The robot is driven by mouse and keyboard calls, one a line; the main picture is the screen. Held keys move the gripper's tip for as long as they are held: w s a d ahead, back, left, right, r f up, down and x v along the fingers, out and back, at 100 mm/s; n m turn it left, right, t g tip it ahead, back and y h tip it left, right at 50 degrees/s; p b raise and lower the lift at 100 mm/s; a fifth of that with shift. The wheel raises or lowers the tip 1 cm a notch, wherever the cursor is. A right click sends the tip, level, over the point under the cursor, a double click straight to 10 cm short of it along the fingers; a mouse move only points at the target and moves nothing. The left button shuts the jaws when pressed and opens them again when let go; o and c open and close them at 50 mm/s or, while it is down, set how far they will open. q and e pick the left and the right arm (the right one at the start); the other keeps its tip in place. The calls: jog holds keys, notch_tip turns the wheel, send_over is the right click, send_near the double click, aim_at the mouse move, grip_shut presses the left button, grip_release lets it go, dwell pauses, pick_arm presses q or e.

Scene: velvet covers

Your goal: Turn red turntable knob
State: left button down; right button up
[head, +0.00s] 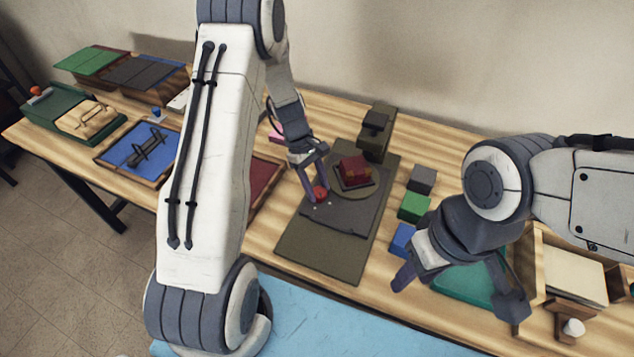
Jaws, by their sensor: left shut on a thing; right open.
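The red knob (320,193) sits on the dark plate of the turntable unit (345,222), left of the round turntable disc (367,193). A red block (353,171) with a yellowish patch rests on the disc. My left gripper (318,192) reaches down from above and is shut on the red knob, its fingers on either side of it. My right gripper (455,295) is open and empty at the lower right, above the table's front area. The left fingers partly cover the knob.
Grey (422,179), green (413,207) and blue (402,240) blocks stand right of the turntable. A dark box (376,132) stands behind it. A blue tray (140,148) and a green box (70,120) lie left. A wooden box (572,270) is at right.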

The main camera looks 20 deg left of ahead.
pick_arm(q)
jog(key=m+g+p, duration=0.1)
jog(key=m, duration=0.2)
jog(key=shift+w+r+m+y, duration=0.1)
jog(key=shift+w+m+y, duration=0.05)
jog(key=shift+m+y, duration=0.25)
jog(key=shift+w+d+m+g+y, duration=0.1)
jog(key=shift+m+g+y, duration=0.4)
jog(key=shift+m, duration=1.3)
jog(key=shift+c, duration=1.4)
grip_release()
jog(key=b+v, duration=0.1)
jog(key=v, duration=0.9)
jog(key=shift+r, duration=0.15)
jog(key=shift+w, duration=0.1)
